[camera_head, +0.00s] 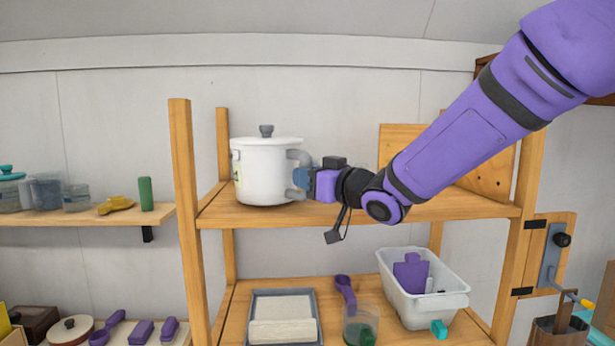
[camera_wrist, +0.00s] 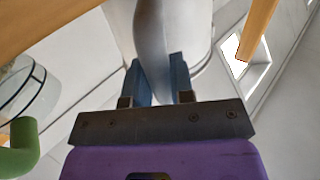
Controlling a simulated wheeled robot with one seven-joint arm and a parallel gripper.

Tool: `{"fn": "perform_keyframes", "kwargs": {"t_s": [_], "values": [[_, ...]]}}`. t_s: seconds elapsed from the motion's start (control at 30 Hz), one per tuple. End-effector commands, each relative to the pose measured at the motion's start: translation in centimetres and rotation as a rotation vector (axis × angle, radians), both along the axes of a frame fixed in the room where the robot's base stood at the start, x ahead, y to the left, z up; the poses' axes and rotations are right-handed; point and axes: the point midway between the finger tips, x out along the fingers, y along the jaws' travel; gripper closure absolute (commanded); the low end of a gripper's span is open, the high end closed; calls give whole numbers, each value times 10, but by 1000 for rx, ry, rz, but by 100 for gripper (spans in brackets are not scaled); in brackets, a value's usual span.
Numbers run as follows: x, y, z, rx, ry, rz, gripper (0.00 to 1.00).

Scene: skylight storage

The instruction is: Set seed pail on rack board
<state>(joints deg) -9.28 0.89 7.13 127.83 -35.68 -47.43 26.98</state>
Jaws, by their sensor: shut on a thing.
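The seed pail (camera_head: 265,170) is a white lidded pot with a grey knob and a grey side handle. It is upright at the left end of the upper rack board (camera_head: 370,211), and its base appears at board level; I cannot tell whether it bears on the wood. My gripper (camera_head: 299,179) is at the pail's right side, shut on its grey handle. In the wrist view, the blue fingers of my gripper (camera_wrist: 161,80) close around the grey handle (camera_wrist: 152,45), with the white pail wall (camera_wrist: 185,30) behind it.
The lower shelf holds a grey tray (camera_head: 255,333), a glass with green contents (camera_head: 360,326) and a white bin (camera_head: 440,305) with purple items. A wall shelf (camera_head: 85,216) at left holds jars and a green cylinder (camera_head: 146,193). A wooden panel (camera_head: 398,140) stands behind my arm.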

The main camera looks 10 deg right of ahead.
Motion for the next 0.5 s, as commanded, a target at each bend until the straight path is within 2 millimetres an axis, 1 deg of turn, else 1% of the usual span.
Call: {"fn": "perform_keyframes", "kwargs": {"t_s": [0.5], "values": [[0,0,-3,2,-4,1,100]]}}
